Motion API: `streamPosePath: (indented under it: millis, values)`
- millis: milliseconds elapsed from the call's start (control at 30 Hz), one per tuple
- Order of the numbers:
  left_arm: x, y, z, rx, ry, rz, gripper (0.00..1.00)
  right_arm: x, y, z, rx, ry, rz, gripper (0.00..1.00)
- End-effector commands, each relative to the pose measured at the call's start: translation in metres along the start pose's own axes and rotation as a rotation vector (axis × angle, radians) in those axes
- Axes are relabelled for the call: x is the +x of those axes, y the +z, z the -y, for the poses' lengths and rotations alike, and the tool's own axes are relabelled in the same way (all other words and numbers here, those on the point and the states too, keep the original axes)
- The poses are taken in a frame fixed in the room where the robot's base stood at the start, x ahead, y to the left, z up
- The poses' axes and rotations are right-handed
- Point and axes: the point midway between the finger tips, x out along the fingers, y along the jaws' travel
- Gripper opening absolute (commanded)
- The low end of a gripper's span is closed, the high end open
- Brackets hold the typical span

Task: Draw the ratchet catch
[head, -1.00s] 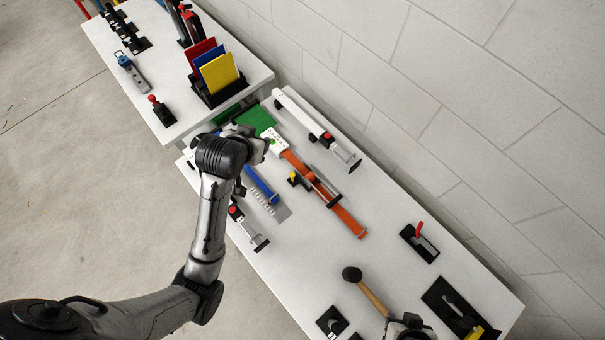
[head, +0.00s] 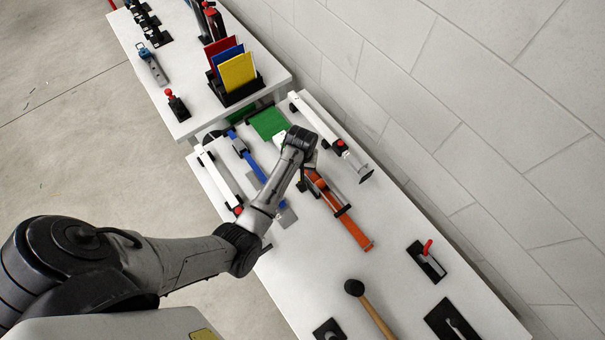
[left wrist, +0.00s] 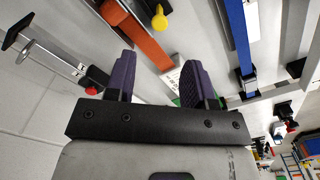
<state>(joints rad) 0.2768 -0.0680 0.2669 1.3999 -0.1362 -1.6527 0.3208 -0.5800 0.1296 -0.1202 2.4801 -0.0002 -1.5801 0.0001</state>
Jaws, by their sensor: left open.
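An orange strap (head: 352,230) with a ratchet body and a round orange part (head: 320,184) lies along the middle of the bench. I cannot tell which part is the catch. My left gripper (head: 308,168) hangs over the strap's upper end, partly hidden by my wrist. In the left wrist view the gripper (left wrist: 158,76) is open and empty. The orange strap (left wrist: 146,42) and a white printed block (left wrist: 172,78) show between and beyond its fingers. A yellow knob (left wrist: 160,21) shows beside the strap. My right gripper is out of view.
A blue bar (head: 254,168) lies left of the strap, and white clamp bars (head: 315,118) flank both. A green plate (head: 269,123) is at the far end. A mallet (head: 372,310) and a red-handled clamp (head: 427,260) lie nearer. Bare bench lies between them.

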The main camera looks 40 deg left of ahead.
Motion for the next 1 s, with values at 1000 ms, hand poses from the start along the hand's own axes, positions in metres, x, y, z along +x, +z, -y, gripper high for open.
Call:
streamPosePath:
  millis: [1000]
  values:
    - [0.093, 0.0, 0.0, 0.002, 0.001, -0.002, 0.49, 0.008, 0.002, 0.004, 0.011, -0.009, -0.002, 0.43]
